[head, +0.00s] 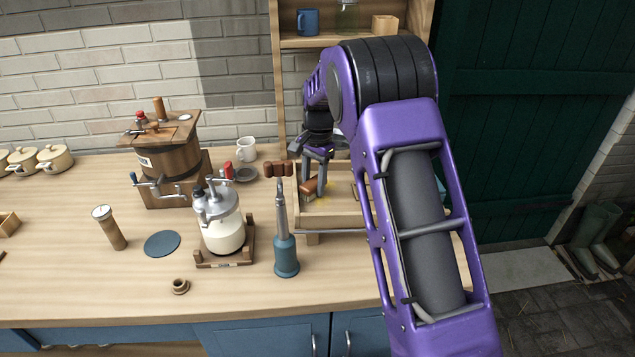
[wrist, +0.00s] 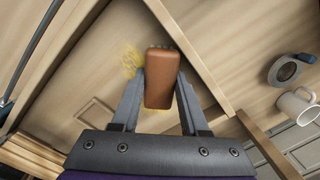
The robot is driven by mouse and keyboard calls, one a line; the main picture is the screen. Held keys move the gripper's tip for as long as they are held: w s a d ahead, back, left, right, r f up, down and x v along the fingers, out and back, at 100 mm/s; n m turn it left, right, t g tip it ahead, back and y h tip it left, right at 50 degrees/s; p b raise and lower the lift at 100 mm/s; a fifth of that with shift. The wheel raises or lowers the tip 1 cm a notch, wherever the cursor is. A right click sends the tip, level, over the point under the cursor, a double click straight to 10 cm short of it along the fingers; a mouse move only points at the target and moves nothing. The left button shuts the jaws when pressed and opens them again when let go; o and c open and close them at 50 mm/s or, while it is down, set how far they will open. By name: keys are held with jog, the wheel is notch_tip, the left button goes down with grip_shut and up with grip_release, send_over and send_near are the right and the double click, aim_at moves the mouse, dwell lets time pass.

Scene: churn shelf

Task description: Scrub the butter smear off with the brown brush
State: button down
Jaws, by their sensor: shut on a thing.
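The brown brush (head: 309,187) is held between the fingers of my gripper (head: 318,152), low over a wooden tray-like frame (head: 342,219) on the counter. In the wrist view the brush (wrist: 162,78) fills the gap between the two fingers of my gripper (wrist: 160,85). A yellow butter smear (wrist: 130,60) shows on the wooden surface just left of the brush, with a little yellow near its lower end. Part of the smear also shows in the head view (head: 326,197), right of the brush. I cannot tell whether the bristles touch the surface.
A glass jar with a metal lid (head: 222,225), a wooden churn (head: 170,155) and a white mug (head: 246,149) stand farther left. The frame's raised wooden sides surround the smear. The front counter is mostly clear.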

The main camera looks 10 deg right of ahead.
aim_at(328, 201)
jog(key=shift+s+a+f, duration=0.1)
jog(key=shift+s+a, duration=0.1)
jog(key=shift+s, duration=0.5)
jog(key=shift+d+f, duration=0.15)
jog(key=shift+d, duration=0.9)
jog(key=shift+d+f, duration=0.15)
jog(key=shift+d, duration=0.9)
jog(key=shift+s+d+f, duration=0.1)
jog(key=shift+d, duration=1.8)
jog(key=shift+s, duration=0.75)
jog(key=shift+a+r, duration=0.3)
jog(key=shift+a, duration=0.2)
jog(key=shift+w+a+r, duration=0.1)
jog(key=shift+a+r, duration=0.1)
jog(key=shift+a, duration=3.25)
